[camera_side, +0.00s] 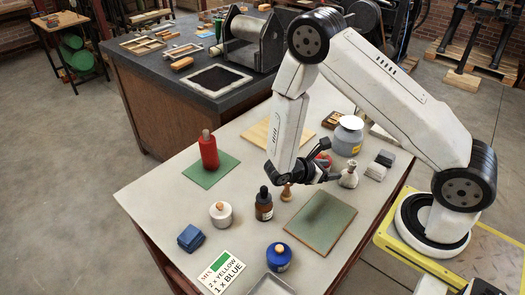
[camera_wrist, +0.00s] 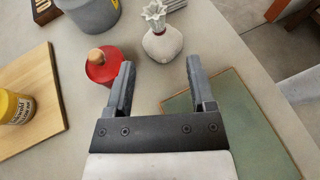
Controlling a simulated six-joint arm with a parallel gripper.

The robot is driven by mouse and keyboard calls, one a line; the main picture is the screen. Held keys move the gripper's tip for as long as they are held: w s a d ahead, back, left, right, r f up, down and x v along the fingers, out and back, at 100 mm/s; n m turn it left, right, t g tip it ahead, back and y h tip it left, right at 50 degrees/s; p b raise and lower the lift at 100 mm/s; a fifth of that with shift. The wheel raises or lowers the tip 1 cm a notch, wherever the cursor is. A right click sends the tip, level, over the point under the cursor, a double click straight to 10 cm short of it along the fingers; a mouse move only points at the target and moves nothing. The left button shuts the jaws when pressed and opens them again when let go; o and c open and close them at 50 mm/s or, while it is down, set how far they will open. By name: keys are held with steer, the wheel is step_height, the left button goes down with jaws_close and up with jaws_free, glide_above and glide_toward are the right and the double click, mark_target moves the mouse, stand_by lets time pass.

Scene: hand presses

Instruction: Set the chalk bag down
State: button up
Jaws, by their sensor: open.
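The chalk bag (camera_side: 349,177) is a small pale pouch with a gathered, frilled neck. It stands upright on the pale table top (camera_side: 160,200), and also shows in the wrist view (camera_wrist: 162,43). My gripper (camera_side: 328,174) is low over the table, to the left of the bag in the side view. In the wrist view my gripper (camera_wrist: 161,65) has its two fingers apart with nothing between them. The bag is just beyond the fingertips, roughly in line with the gap, and appears clear of both fingers.
A red pot with a wooden knob (camera_wrist: 102,66) is close by the left finger. A green mat (camera_side: 320,222) lies bare at the front right. A grey jar (camera_side: 348,136), dark bottle (camera_side: 263,206), blue pot (camera_side: 278,258) and wooden board (camera_wrist: 30,75) surround the area.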

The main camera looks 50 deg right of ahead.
stand_by(0.4)
steer(key=shift+s+a+r+m+y, duration=0.35)
steer(key=shift+a+r+m+y, duration=0.25)
steer(key=shift+y, duration=0.3)
steer(key=w+a+r+m+t+y, duration=0.1)
steer(key=a+r+m+t+y, duration=0.7)
steer(key=a+r+m+y, duration=0.2)
steer(key=shift+w+a+r+m+y, duration=0.15)
steer(key=shift+a+r+m+y, duration=0.2)
steer(key=shift+r+m, duration=0.65)
